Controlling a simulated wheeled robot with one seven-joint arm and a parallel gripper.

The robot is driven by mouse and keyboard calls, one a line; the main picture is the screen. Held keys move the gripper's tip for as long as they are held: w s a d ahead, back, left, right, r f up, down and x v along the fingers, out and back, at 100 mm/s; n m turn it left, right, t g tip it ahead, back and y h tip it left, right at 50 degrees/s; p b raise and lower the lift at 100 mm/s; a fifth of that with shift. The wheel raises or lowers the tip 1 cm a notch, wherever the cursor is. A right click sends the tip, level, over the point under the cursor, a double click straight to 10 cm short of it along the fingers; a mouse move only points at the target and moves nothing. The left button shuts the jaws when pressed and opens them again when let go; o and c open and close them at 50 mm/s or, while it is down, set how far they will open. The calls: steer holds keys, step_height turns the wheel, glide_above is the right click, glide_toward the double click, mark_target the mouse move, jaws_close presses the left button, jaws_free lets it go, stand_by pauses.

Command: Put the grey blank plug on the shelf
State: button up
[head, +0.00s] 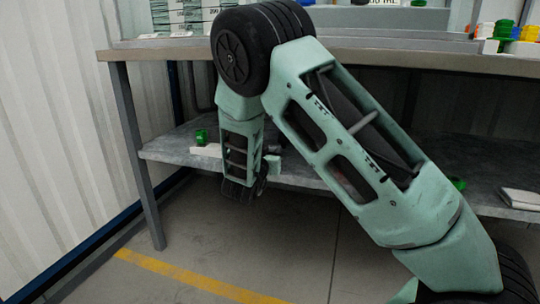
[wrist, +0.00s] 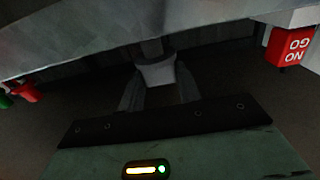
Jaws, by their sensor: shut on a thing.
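My gripper (wrist: 158,88) is shut on a grey blank plug (wrist: 157,73) with a wide rim and a narrower stem, seen between the two fingers in the wrist view. In the head view my gripper (head: 262,182) hangs near the front edge of the lower shelf (head: 170,146); the plug cannot be made out there. The shelf is a grey board under the workbench. In the wrist view a grey slab edge (wrist: 90,45) runs across the top, beyond the plug. I cannot tell whether the plug touches it.
The workbench top (head: 430,46) is above, with coloured parts (head: 508,32) at right. A green part (head: 201,137) and white label (head: 207,150) are on the shelf at left, and a white item (head: 520,198) at right.

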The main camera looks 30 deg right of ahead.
steer(key=o, duration=1)
steer(key=shift+f, duration=0.1)
steer(key=shift+c, duration=0.2)
